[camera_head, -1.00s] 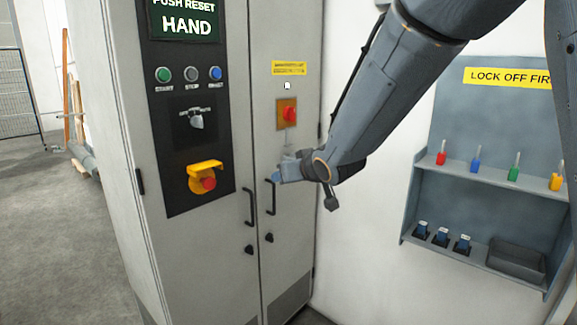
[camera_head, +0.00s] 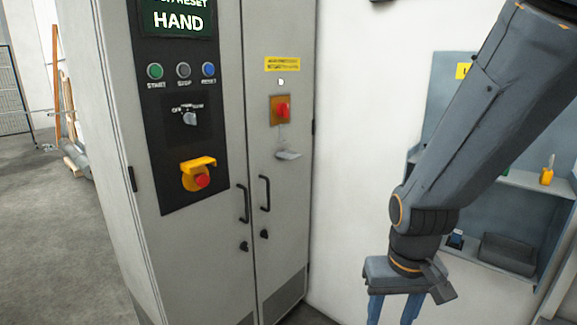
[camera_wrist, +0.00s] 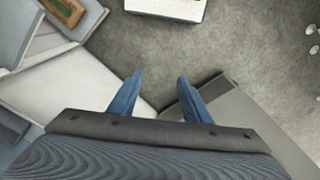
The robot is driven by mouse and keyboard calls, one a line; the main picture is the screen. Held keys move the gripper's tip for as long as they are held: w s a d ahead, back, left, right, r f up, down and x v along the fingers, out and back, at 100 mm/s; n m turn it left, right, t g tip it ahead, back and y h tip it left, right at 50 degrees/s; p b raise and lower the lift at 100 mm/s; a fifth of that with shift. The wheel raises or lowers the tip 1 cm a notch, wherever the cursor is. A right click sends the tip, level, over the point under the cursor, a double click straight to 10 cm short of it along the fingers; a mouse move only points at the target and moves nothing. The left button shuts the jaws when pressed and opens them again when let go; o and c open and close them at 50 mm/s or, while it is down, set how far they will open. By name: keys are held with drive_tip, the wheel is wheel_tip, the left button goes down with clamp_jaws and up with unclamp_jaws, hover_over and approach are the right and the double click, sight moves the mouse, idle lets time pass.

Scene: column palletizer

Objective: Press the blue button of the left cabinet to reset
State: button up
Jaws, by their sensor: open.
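The left cabinet (camera_head: 120,240) is tall and grey, with a black control panel (camera_head: 190,150) on its front. The blue button (camera_head: 208,69), labelled RESET, is at the right end of the button row, beside the dark STOP button (camera_head: 183,70) and the green START button (camera_head: 155,71). A display (camera_head: 178,18) above reads HAND, with RESET partly visible over it. My gripper (camera_head: 392,308) is right of and below the panel, pointing down, well away from the button. Its two blue fingers are apart and empty; they also show in the wrist view (camera_wrist: 158,95).
A yellow-guarded red emergency stop (camera_head: 202,180) and a selector switch (camera_head: 190,118) lie below the buttons. The right door has a red switch on an orange plate (camera_head: 282,110) and a grey tag (camera_head: 288,155). A lock shelf (camera_head: 520,180) stands behind my arm.

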clamp_jaws()
drive_tip(key=shift+w, duration=0.1)
idle(1.5)
